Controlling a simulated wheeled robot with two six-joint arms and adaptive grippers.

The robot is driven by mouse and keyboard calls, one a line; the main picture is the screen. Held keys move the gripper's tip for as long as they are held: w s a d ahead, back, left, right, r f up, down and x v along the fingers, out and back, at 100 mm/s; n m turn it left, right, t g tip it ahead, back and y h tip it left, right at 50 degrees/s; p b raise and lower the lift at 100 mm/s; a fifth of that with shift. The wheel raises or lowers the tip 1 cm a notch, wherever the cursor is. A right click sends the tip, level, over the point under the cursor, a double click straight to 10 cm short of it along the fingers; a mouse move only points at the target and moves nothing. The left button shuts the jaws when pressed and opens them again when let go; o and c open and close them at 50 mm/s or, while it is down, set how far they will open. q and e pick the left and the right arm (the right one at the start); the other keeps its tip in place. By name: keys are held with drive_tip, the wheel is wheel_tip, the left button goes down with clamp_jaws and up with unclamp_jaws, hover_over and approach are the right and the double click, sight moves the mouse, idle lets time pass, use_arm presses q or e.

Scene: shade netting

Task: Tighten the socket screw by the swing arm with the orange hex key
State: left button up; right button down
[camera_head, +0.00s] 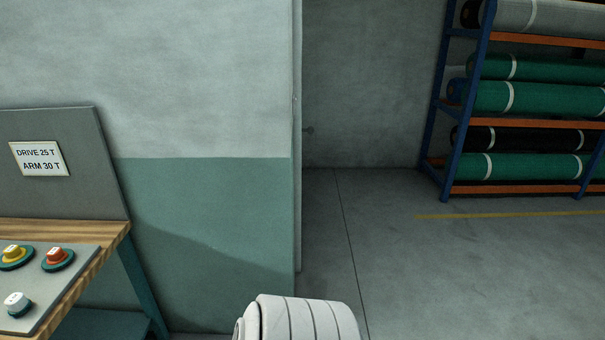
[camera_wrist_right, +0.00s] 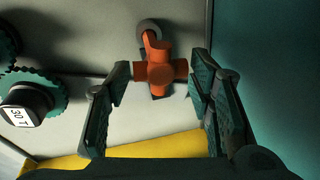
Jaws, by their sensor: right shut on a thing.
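The orange hex key (camera_wrist_right: 160,72) is in the right wrist view, with a cross-shaped orange handle facing the camera. My right gripper (camera_wrist_right: 158,74) is shut on it, one finger to each side of the handle. An orange part of the key reaches up to a grey round piece (camera_wrist_right: 149,25) on the pale panel. I cannot tell whether that piece is the socket screw, or whether the key is seated in it. I cannot make out the swing arm for certain. My left gripper is in neither view.
A teal gear with a dark hub marked 30 T (camera_wrist_right: 27,100) stands left of the key, and a yellow strip (camera_wrist_right: 170,146) lies below. The head view shows a wooden bench (camera_head: 102,240), a sign (camera_head: 40,159), and a roll rack (camera_head: 463,100) beyond open floor.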

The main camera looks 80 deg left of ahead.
drive_tip(key=c, duration=0.8)
unclamp_jaws()
drive_tip(key=shift+s+f, duration=0.2)
drive_tip(key=shift+o, duration=0.2)
drive_tip(key=shift+w+r, duration=0.1)
drive_tip(key=shift+r, duration=0.05)
wheel_tip(320, 180, up, 2)
drive_tip(key=shift+a+r, duration=0.1)
drive_tip(key=shift+r, duration=0.35)
drive_tip(key=shift+r, duration=2.6)
